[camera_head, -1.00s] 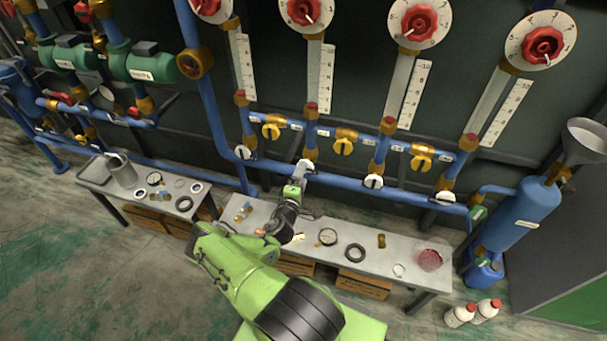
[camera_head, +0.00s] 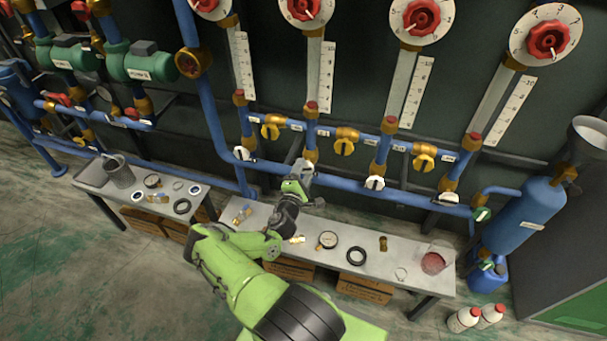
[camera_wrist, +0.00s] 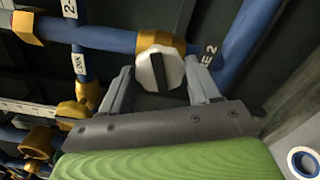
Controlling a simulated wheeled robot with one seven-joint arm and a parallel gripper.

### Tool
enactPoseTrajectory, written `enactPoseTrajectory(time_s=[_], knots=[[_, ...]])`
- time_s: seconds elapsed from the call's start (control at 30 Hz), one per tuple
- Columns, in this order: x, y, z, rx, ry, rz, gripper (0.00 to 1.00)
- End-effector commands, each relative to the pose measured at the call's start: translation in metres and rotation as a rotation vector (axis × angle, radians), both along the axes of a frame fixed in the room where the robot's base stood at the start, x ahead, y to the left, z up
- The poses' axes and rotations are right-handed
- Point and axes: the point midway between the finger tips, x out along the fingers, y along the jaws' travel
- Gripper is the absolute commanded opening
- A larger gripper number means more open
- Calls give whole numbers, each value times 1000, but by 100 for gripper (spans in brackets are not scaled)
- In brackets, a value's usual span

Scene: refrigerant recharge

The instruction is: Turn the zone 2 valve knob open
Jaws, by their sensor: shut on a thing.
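The zone 2 valve knob (camera_wrist: 160,70) is a white knob with a black bar, in front of a brass collar in the wrist view. The black bar stands nearly upright in that picture, tilted slightly. A label ending in "E 2" (camera_wrist: 208,56) is on the blue pipe beside it. My gripper (camera_wrist: 161,77) has one finger on each side of the knob and is shut on it. In the head view my gripper (camera_head: 302,170) is at the low horizontal blue pipe and hides the knob.
Other white knobs (camera_head: 375,183) sit along the same pipe (camera_head: 410,196). Brass valves with yellow handles (camera_head: 344,146) and red-knobbed dials (camera_head: 421,17) are above.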

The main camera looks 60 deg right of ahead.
Motion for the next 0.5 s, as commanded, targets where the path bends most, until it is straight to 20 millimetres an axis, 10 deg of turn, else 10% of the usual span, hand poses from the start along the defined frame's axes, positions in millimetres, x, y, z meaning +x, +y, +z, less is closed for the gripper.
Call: enactPoseTrajectory(time_s=[0.5], knots=[[0, 1, -2, -57, 389, 0, 25]])
